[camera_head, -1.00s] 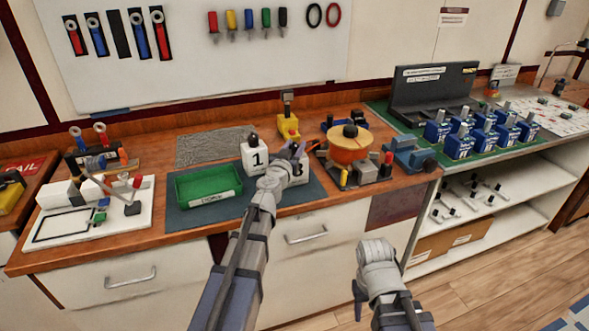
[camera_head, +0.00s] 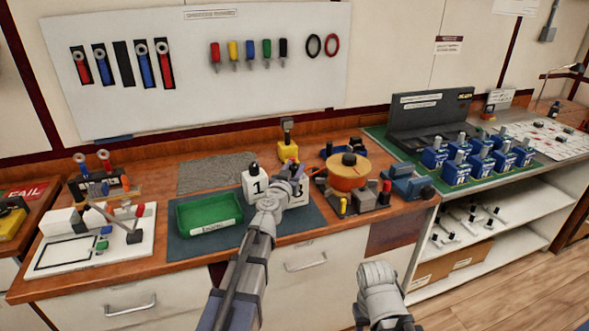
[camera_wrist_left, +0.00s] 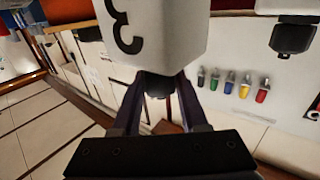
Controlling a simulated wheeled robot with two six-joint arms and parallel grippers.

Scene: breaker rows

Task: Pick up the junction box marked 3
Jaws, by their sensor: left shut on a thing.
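The white junction box marked 3 (camera_head: 302,194) is behind my left gripper in the head view, mostly covered by it. My left gripper (camera_head: 291,173) is shut on the box's black top knob. In the left wrist view the box (camera_wrist_left: 165,35), with its black "3", fills the top middle, and its knob sits between the fingers (camera_wrist_left: 157,88). A second white box marked 1 (camera_head: 254,187) stands just left of it. I cannot tell whether box 3 is clear of the mat (camera_head: 268,228). My right arm shows at the bottom; its gripper is not in view.
A green tray (camera_head: 209,224) sits on the mat left of the boxes. Behind stands a yellow item (camera_head: 288,152). Right is an orange reel (camera_head: 347,173) with small coloured parts. A white board (camera_head: 97,254) with parts lies at the left.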

